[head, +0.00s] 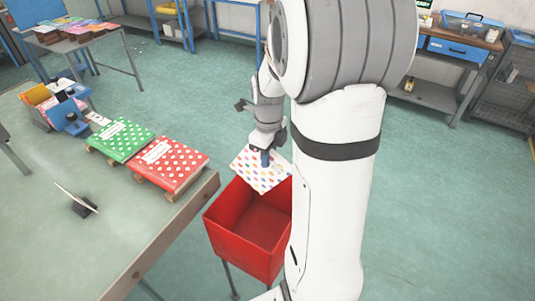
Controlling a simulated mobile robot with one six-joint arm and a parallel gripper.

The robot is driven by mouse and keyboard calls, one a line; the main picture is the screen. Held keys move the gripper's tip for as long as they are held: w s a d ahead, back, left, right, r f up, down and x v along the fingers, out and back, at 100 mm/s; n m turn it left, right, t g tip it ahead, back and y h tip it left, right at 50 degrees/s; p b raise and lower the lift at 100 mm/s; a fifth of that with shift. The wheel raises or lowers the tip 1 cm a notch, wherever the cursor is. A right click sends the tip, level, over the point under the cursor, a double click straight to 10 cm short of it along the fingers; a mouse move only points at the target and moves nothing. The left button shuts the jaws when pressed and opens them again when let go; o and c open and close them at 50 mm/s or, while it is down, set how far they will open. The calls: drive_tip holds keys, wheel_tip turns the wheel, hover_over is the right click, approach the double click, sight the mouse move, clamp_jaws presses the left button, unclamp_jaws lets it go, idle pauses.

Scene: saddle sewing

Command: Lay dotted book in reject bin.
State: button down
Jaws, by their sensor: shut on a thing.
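My gripper (267,158) is shut on the dotted book (258,179), a white cover with many-coloured dots. The book is held above the far rim of the red reject bin (225,220). It looks roughly flat, tilted toward the camera. The bin is open-topped, stands on legs beside the table, and its visible inside looks empty. My arm hides the bin's right side and part of the book's right edge. The exact gap between book and bin cannot be told from this view.
On the table (120,235) left of the bin lie a red dotted book (172,160) and a green dotted book (122,138), both on wooden supports. A small dark stand (82,205) is nearer. Blue holders (68,115) stand at the far left. Green floor is open behind.

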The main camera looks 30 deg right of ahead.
sight(268, 184)
wheel_tip(268, 184, down, 27)
drive_tip(key=b, duration=2)
drive_tip(key=shift+r, duration=0.2)
drive_tip(key=c, duration=0.6)
unclamp_jaws()
idle(0.5)
wheel_tip(268, 184, up, 14)
drive_tip(key=p, duration=1)
idle(0.4)
